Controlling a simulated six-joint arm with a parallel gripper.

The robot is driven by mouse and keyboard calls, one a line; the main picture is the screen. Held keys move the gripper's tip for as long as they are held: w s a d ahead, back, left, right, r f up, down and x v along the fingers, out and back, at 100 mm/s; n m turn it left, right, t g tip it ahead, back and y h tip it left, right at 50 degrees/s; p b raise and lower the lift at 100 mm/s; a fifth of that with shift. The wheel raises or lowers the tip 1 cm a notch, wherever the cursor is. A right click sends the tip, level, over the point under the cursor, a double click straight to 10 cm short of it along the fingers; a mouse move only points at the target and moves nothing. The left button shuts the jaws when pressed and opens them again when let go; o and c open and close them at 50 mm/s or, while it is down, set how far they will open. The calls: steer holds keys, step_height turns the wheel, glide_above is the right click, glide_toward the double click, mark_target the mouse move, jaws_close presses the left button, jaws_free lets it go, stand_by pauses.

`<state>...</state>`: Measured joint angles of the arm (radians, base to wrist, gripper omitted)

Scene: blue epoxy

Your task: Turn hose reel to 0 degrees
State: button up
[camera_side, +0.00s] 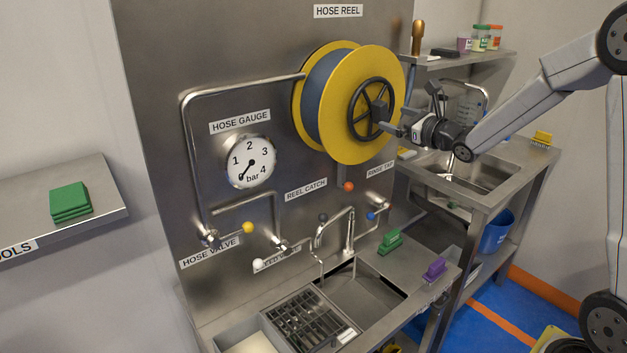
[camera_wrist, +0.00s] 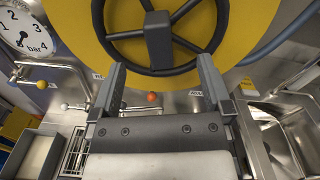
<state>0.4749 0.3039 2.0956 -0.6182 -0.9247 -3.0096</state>
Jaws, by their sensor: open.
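The hose reel (camera_side: 386,75) is a yellow drum wound with dark hose, mounted on the steel panel under the HOSE REEL sign. Its black handwheel (camera_side: 368,108) has spokes and a hub on the reel's front face. My gripper (camera_side: 388,122) is at the wheel's right side, close in front of it. In the wrist view the handwheel (camera_wrist: 198,45) fills the top, with a block-shaped part at its middle. My gripper (camera_wrist: 160,75) is open there, its two fingers spread below and either side of the hub. I cannot tell whether a finger touches the wheel.
The round hose gauge (camera_side: 250,161) sits left of the reel; its needle points low left, near the zero end. An orange-red knob (camera_side: 348,186) is below the reel by the REEL CATCH label. A steel pipe, a tap and a sink (camera_side: 360,290) are below. A shelf with jars stands right.

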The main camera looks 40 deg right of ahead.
steer(key=shift+s, duration=1.85)
steer(key=shift+s, duration=0.1)
steer(key=s, duration=0.7)
steer(key=shift+s, duration=0.35)
